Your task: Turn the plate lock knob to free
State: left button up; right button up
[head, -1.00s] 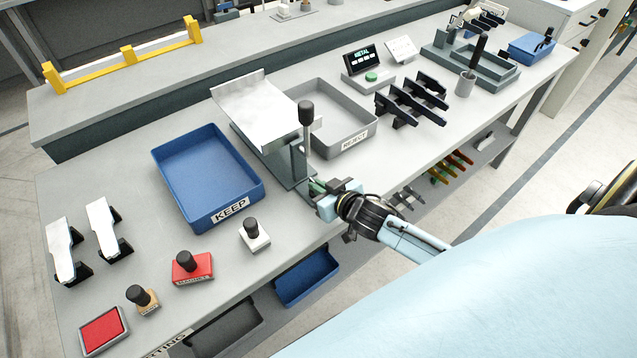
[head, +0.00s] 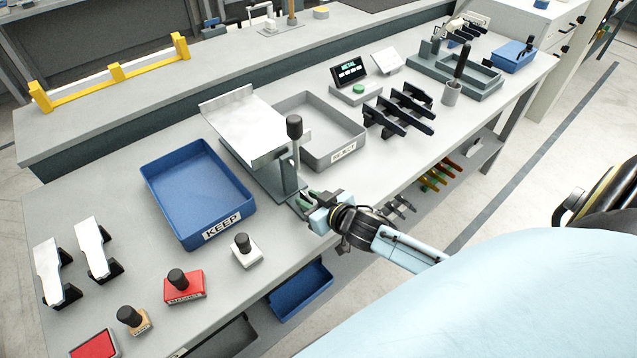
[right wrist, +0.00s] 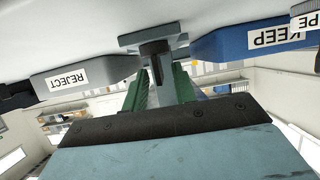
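The grey stand (head: 262,172) carries a tilted metal plate (head: 243,122) and an upright lever with a black grip (head: 294,127). In the right wrist view, which is upside down, a short dark knob (right wrist: 155,49) sits low on the stand's front. I take it for the plate lock knob; the head view does not show it clearly. My right gripper (head: 304,200) is at the stand's front foot. Its green fingers (right wrist: 162,70) are apart, with the knob in line with the gap. I cannot tell whether they touch it. My left gripper is out of view.
The blue KEEP tray (head: 170,222) lies left of the stand, and the grey REJECT tray (head: 345,153) right of it. A white stamp (head: 246,255) and a red stamp (head: 185,288) stand near the front edge. A black rack (head: 400,112) stands farther right.

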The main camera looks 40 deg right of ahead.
jog(key=v, duration=1.3)
jog(key=shift+p, duration=0.45)
jog(key=shift+s, duration=0.1)
jog(key=s+d+f+g+h+b, duration=0.1)
jog(key=s+f+g+b, duration=0.3)
jog(key=f, duration=1.1)
jog(key=s+d+f+g+h, duration=0.15)
jog(key=s+f, duration=0.55)
jog(key=f, duration=0.7)
jog(key=s+a+f+g+b, duration=0.1)
jog(key=s+a+f+g, duration=0.2)
jog(key=s+f, duration=0.5)
jog(key=s+a+f+n+g+y+b, duration=0.1)
jog(key=s+a+f+g, duration=0.3)
jog(key=s+f, duration=0.5)
jog(key=s+a+b, duration=0.1)
jog(key=s, duration=0.2)
